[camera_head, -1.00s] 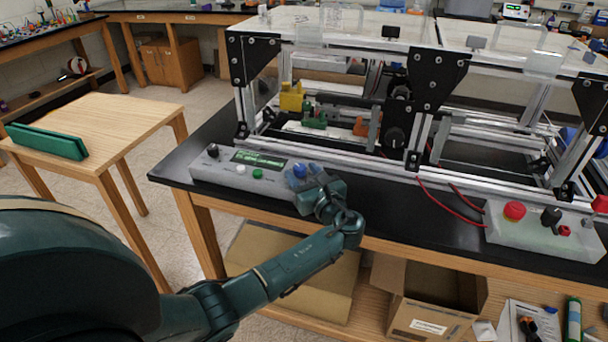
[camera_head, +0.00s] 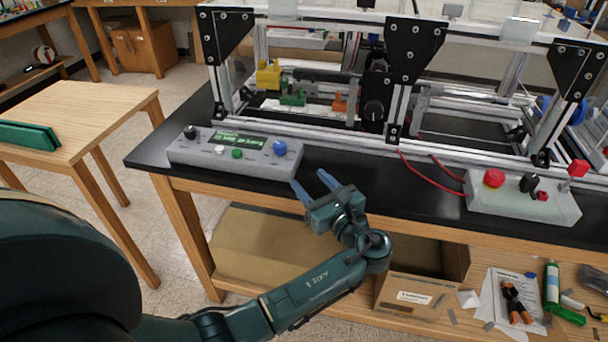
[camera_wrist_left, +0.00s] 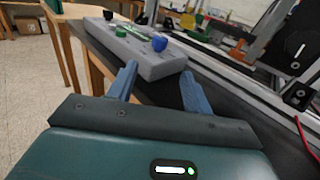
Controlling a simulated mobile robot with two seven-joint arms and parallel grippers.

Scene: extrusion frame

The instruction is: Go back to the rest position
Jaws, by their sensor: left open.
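My left gripper (camera_head: 314,187) is open and empty, with its two blue fingers apart, at the front edge of the black bench top. It points toward the grey control box (camera_head: 236,152) with a display, a black knob, a white button, a green button and a blue knob (camera_head: 280,147). The gripper is apart from the box. In the left wrist view the open fingers (camera_wrist_left: 158,88) show with nothing between them, and the grey box (camera_wrist_left: 150,58) lies beyond them. My right gripper is not in view.
An aluminium extrusion frame with black brackets (camera_head: 415,50) stands behind on the bench. A second control box (camera_head: 520,196) with a red button sits at the right. A wooden table (camera_head: 90,105) with a green object (camera_head: 28,135) stands left. Cardboard boxes (camera_head: 270,250) lie below the bench.

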